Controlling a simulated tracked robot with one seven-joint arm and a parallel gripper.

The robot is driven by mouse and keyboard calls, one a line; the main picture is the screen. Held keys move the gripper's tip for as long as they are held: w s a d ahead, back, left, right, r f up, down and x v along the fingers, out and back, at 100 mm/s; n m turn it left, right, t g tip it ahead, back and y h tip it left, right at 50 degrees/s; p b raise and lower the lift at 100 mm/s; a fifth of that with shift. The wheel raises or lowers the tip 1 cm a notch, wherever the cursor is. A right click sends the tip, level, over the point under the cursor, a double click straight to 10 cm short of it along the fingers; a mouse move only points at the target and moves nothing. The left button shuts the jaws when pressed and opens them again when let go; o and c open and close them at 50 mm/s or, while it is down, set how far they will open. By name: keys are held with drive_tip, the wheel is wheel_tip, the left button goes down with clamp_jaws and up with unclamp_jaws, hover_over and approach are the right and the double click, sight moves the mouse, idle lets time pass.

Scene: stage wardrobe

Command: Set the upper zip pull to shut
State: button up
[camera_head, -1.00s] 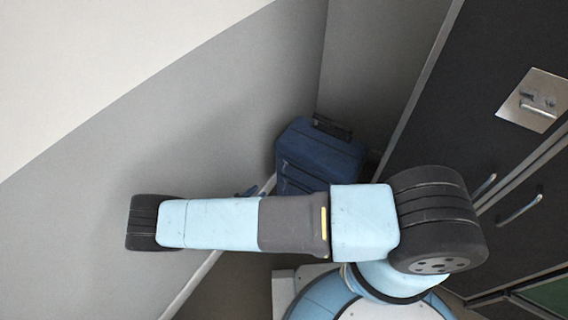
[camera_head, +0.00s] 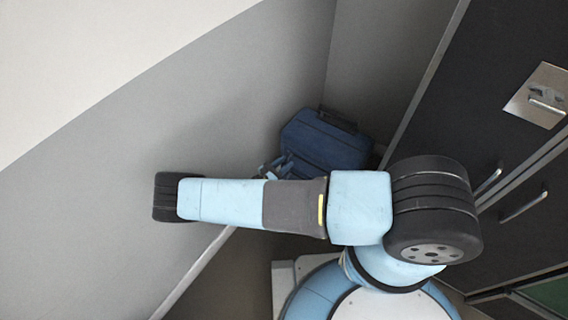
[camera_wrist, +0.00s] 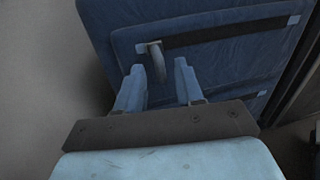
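The blue suitcase (camera_head: 330,142) stands in the corner, and its front fills much of the wrist view (camera_wrist: 225,60). A dark upper zip track (camera_wrist: 230,30) runs across it. The upper zip pull (camera_wrist: 156,60), a grey hanging loop, sits at the left end of that track. My gripper (camera_wrist: 160,68) is open, with one finger on each side of the pull; I cannot tell whether either touches it. In the head view my gripper (camera_head: 276,167) is small at the suitcase's left side, partly hidden by my arm.
A grey wall (camera_head: 215,110) is close on the left. Dark cabinet doors (camera_head: 470,100) with metal handles stand on the right. Part of the lower suitcase is hidden behind my gripper.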

drive_tip(key=shift+w+d, duration=0.25)
clamp_jaws()
idle(0.5)
